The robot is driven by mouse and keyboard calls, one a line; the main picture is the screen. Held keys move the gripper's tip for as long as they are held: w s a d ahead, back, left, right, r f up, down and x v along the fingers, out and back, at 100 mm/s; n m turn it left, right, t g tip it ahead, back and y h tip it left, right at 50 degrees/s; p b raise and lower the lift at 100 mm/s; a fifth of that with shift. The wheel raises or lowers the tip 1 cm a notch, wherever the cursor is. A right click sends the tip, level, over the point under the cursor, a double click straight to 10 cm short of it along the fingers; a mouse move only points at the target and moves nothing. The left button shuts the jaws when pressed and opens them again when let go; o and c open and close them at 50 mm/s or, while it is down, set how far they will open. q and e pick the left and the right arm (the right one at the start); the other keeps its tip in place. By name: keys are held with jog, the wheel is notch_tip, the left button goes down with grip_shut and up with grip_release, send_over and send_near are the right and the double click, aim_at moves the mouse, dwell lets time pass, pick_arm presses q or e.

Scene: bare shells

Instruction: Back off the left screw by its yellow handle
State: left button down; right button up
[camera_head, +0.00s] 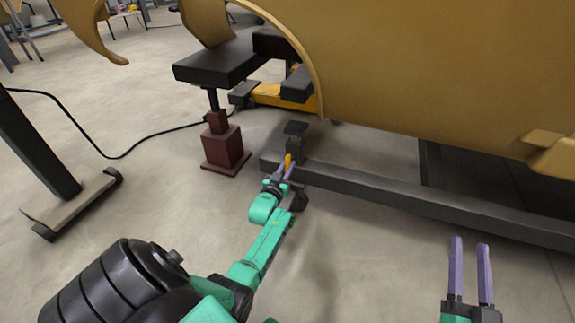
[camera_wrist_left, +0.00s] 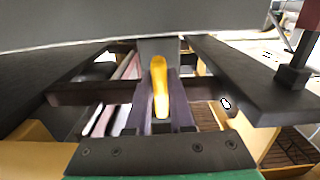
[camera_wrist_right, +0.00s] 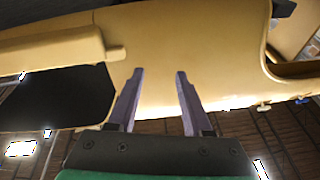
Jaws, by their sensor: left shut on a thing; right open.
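The yellow handle (camera_head: 288,160) of the left screw shows between the fingertips of my left gripper (camera_head: 283,171), beside the left end of the dark rail. In the left wrist view the handle (camera_wrist_left: 160,88) stands lengthwise between the purple fingers, which are shut on it. The screw's body behind the handle is mostly hidden. A dark block with a flat top pad (camera_head: 295,130) sits just above the handle. My right gripper (camera_head: 471,272) is open and empty at the lower right, apart from the rail. It also shows open in the right wrist view (camera_wrist_right: 155,75).
A large tan car shell (camera_head: 430,70) hangs over the dark rail (camera_head: 400,196). A dark red stand (camera_head: 223,148) and a yellow jack (camera_head: 275,95) stand behind my left gripper. A dark post with a foot (camera_head: 75,205) is at the left. The floor between is clear, with a black cable.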

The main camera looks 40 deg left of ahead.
pick_arm(q)
jog(key=shift+f, duration=0.1)
pick_arm(e)
jog(key=shift+s+a+f+g, duration=0.15)
jog(key=shift+f+g, duration=0.25)
jog(key=shift+f, duration=0.5)
pick_arm(q)
jog(key=c, duration=0.8)
grip_release()
